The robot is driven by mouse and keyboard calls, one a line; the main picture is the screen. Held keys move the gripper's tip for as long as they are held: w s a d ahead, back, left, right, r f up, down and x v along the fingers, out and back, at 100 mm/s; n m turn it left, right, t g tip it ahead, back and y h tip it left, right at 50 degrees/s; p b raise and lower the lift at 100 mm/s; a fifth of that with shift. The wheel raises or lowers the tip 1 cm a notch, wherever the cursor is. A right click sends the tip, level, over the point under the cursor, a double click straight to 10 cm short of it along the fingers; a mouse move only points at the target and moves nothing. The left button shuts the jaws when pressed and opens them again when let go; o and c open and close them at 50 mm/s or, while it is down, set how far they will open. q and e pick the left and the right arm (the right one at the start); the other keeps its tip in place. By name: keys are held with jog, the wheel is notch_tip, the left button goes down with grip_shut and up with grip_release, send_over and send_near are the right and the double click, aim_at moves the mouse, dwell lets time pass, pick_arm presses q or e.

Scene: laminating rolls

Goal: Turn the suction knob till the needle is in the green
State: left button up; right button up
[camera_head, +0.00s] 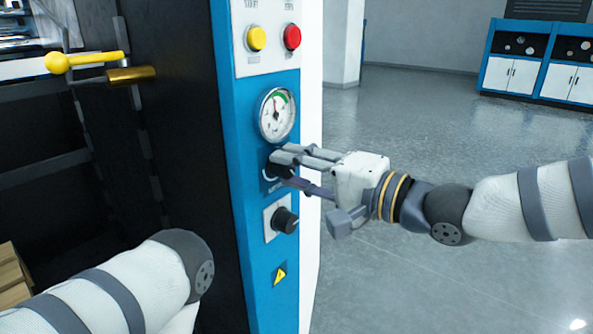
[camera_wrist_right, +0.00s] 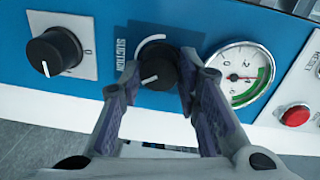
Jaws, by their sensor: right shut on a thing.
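The black suction knob (camera_wrist_right: 157,62) sits on the blue panel beside the printed word SUCTION. My right gripper (camera_wrist_right: 160,78) is shut on it, one finger on each side; its white pointer mark shows in the wrist view. In the head view the gripper (camera_head: 279,168) reaches in from the right and mostly hides the knob. The round gauge (camera_head: 277,115) is just above the knob and also shows in the right wrist view (camera_wrist_right: 241,77). In the head view its needle points roughly up, close to the left end of the green arc. My left gripper is out of view.
A second black knob (camera_head: 285,220) is below the suction knob. A yellow button (camera_head: 256,38) and a red button (camera_head: 292,37) are above the gauge. A yellow-ended lever (camera_head: 85,61) sticks out at left. Open floor lies to the right.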

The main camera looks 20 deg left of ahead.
jog(key=shift+m, duration=0.6)
jog(key=o, duration=1.2)
jog(key=v, duration=1.2)
